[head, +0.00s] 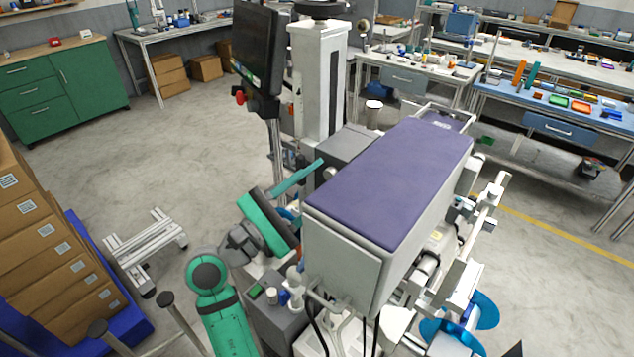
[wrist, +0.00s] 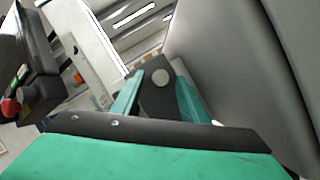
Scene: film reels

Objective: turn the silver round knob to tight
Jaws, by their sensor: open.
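A silver round knob (wrist: 161,77) sits on a dark grey part of the machine in the wrist view. My gripper (wrist: 157,84) is open, with one teal finger to the left of the knob and one to the right. The knob appears between the fingers, and I cannot tell whether either touches it. In the head view, one teal finger of my gripper (head: 316,165) points at the machine beside the purple-topped box (head: 395,185). I cannot make out the knob in the head view.
The box's grey side (wrist: 235,65) rises close to the right of my gripper. A monitor with a red knob (head: 240,97) stands to the left of a white column (head: 317,85). Blue reels (head: 484,311) are at the lower right. Open floor (head: 170,160) lies to the left.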

